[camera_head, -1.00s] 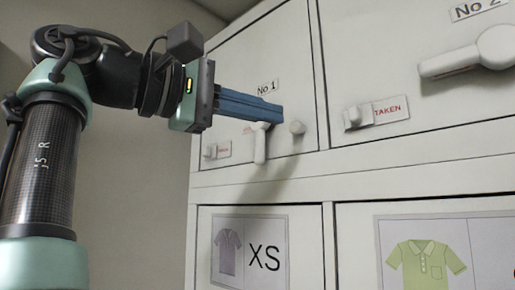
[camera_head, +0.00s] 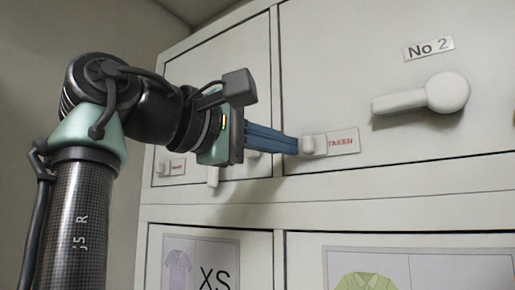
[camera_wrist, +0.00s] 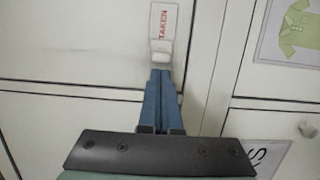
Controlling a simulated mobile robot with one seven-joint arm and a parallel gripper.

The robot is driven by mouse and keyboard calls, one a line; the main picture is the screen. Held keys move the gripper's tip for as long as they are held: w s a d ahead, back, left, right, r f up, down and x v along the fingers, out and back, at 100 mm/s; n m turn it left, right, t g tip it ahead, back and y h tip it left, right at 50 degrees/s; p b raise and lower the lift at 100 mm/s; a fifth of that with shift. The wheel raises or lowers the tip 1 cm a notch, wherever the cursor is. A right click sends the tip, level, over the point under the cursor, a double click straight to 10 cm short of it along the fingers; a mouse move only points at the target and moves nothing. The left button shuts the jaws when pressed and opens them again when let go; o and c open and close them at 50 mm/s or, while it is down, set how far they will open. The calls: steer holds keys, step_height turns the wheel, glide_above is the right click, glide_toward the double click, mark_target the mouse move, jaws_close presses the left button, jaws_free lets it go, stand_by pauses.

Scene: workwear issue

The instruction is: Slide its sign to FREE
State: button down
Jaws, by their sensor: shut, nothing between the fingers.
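The sign (camera_head: 343,142) on the No 2 door reads TAKEN in red, with a pale sliding knob (camera_head: 313,146) at its left end. My gripper (camera_head: 296,146) is shut and empty, its blue fingers pointing at the knob from the left. In the wrist view the fingertips (camera_wrist: 161,73) end right at the knob (camera_wrist: 160,52), with the TAKEN plate (camera_wrist: 164,22) beyond it. I cannot tell whether they touch it. No FREE lettering shows.
The No 2 door (camera_head: 385,85) has a large round-ended lever handle (camera_head: 425,98) right of the sign. The No 1 door's small sign (camera_head: 170,167) and handle (camera_head: 213,176) are at left, partly near my arm. Lower doors carry shirt pictures (camera_head: 200,262).

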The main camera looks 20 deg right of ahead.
steer(key=s+d+b, duration=0.1)
steer(key=s, duration=0.1)
steer(key=s+d+b, duration=0.1)
steer(key=d, duration=0.1)
steer(key=shift+s+b, duration=0.35)
steer(key=shift+a, duration=0.15)
steer(key=shift+w, duration=0.1)
